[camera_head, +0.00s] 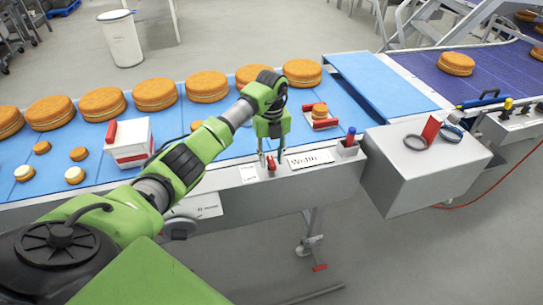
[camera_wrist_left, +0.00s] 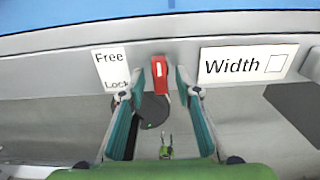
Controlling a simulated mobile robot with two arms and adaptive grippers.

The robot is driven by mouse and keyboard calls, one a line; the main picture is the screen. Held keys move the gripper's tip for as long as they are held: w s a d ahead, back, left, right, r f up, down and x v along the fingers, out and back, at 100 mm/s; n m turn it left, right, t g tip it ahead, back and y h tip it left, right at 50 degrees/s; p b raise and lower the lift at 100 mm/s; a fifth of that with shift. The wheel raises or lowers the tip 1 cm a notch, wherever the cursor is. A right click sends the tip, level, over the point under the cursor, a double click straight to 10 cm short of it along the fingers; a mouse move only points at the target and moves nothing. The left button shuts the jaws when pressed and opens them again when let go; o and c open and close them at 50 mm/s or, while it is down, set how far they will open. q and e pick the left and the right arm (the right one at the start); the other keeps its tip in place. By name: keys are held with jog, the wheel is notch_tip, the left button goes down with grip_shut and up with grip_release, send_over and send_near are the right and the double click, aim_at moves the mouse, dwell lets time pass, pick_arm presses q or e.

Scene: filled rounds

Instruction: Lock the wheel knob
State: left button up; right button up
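The red knob (camera_head: 271,164) is on the front rail of the conveyor, between a white label and the Width label (camera_head: 310,159). In the left wrist view the red knob (camera_wrist_left: 160,73) stands upright with a white mark on its face. A dark round disc (camera_wrist_left: 152,112) shows below it. The label reading Free above Lock (camera_wrist_left: 112,68) is to its left. My left gripper (camera_head: 271,155) points down at the rail with its fingers apart, one on each side of the knob. In the left wrist view gaps show between the fingers and the knob. My right gripper is out of view.
Several large round cakes (camera_head: 155,94) and small ones lie on the blue belt (camera_head: 70,163). A red-and-white box (camera_head: 129,143) stands left of my arm. Floor in front is mostly clear.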

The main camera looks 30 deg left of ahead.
pick_arm(q)
grip_shut()
jog(key=shift+m, duration=0.4)
jog(key=m+b, duration=0.1)
jog(key=m, duration=0.1)
jog(key=shift+m+b, duration=0.3)
jog(key=shift+m, duration=0.1)
jog(key=m+b, duration=0.1)
jog(key=m, duration=0.2)
jog(key=shift+m, duration=0.3)
jog(key=m+b, duration=0.2)
jog(key=m, duration=0.3)
jog(key=m+b, duration=0.1)
jog(key=m, duration=0.4)
jog(key=shift+r+m+b, duration=0.1)
jog(key=shift+m+b, duration=0.25)
jog(key=shift+m, duration=0.05)
